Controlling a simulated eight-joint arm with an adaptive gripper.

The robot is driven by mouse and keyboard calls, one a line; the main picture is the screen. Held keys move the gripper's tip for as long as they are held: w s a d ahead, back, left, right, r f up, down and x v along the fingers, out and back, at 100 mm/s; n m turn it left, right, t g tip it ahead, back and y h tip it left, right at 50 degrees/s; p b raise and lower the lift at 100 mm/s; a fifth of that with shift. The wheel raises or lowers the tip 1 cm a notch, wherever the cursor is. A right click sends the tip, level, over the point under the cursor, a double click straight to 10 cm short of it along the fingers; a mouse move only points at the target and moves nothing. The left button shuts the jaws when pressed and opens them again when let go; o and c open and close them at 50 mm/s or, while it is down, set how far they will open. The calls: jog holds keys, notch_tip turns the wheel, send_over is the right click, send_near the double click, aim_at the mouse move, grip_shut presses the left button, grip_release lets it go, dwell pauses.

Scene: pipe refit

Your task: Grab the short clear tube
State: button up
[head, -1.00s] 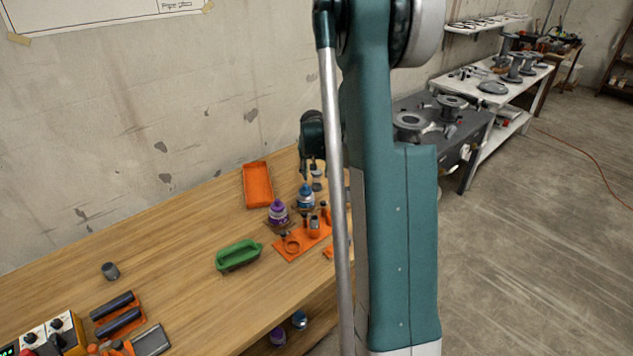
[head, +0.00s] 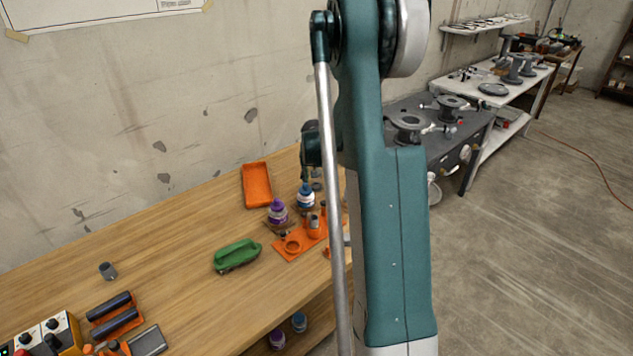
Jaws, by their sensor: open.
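I cannot make out a short clear tube in the head view; it may be too small or hidden behind my arm. My gripper (head: 307,174) is small and partly covered by my own arm. It points down just above the blue-and-white bottle (head: 306,196), near the back of the wooden bench. Its jaws are open, and I see nothing held between them. Whether it touches the bottle I cannot tell.
A purple bottle (head: 278,211) and an orange holder (head: 291,247) with small parts stand close by. An orange tray (head: 257,185), a green tray (head: 237,256) and a grey cylinder (head: 108,271) are on the bench (head: 175,255). The bench's left middle is clear.

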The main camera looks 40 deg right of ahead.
jog(key=c, duration=0.9)
jog(key=shift+r+p, duration=1.2)
jog(key=shift+r, duration=3.8)
